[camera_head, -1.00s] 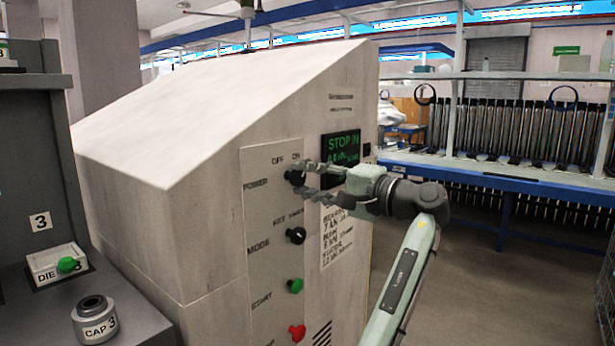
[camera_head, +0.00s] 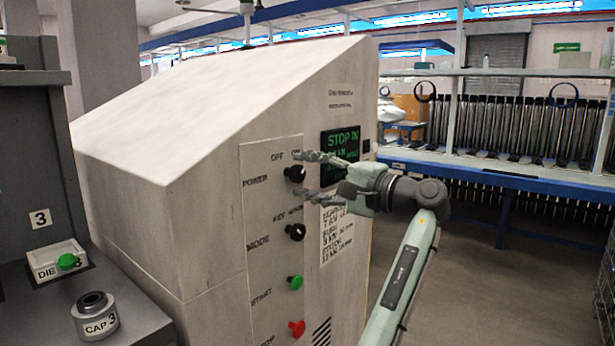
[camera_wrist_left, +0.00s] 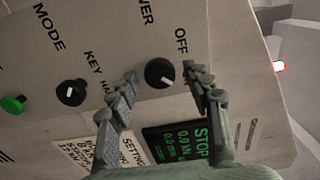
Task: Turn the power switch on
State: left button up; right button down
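The power switch (camera_head: 294,173) is a round black knob at the top of the machine's light control panel, under the OFF and ON labels. It also shows in the wrist view, where the power switch (camera_wrist_left: 160,74) carries a pale pointer line; I cannot tell its setting surely. My left gripper (camera_head: 304,174) is open, with one finger above and one below the knob in the head view. In the wrist view the left gripper (camera_wrist_left: 160,80) has its fingers on either side of the knob, with visible gaps. The ON label is partly hidden there. My right gripper is not in view.
Below the switch are the mode knob (camera_head: 295,232), green start button (camera_head: 294,282) and red stop button (camera_head: 296,328). A green-text display (camera_head: 340,144) is right of the panel. A grey fixture with a cap (camera_head: 95,316) stands at left. Open floor lies right of the machine.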

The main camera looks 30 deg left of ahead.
pick_arm(q)
jog(key=s+d, duration=0.1)
jog(key=d, duration=1.1)
dwell(0.5)
